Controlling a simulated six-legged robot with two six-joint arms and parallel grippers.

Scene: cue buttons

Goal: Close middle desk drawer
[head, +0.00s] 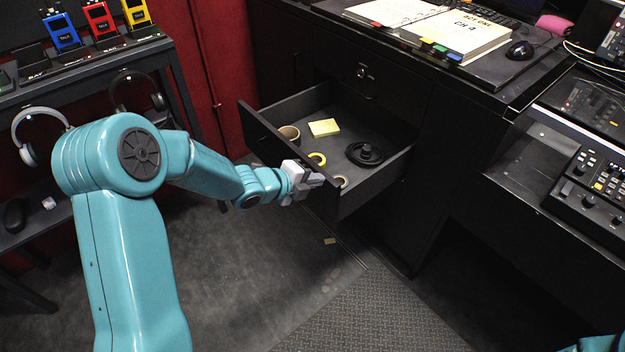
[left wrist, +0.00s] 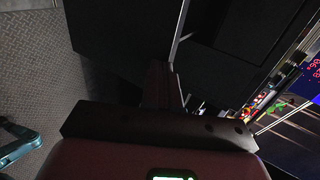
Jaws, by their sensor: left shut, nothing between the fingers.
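The dark desk drawer (head: 378,178) is pulled out of the black desk in the head view, with its front panel (head: 262,132) facing left. In the left wrist view dark surfaces fill most of the picture, and the drawer is hard to make out. My right gripper is not in view.
The drawer holds a yellow note pad (head: 324,128), tape rolls (head: 317,159) and a black coiled item (head: 365,154). An open binder (head: 458,36) and a mouse (head: 520,50) lie on the desktop. A rack with headphones (head: 38,130) stands left. The floor before the drawer is mostly clear.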

